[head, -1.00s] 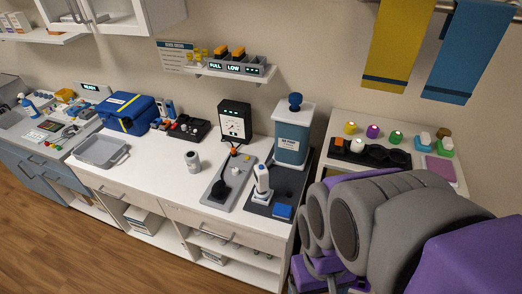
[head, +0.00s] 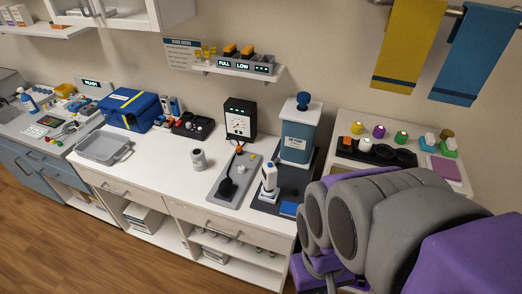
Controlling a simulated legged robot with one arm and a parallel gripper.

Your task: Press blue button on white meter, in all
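My grey and purple arm fills the lower right of the head view.
A blue canister (head: 296,140) with a white lid stands behind the meter. A grey tray (head: 222,197) with a black ladle lies to its left. A black gauge box (head: 239,118) and a metal cup (head: 198,158) stand further left.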

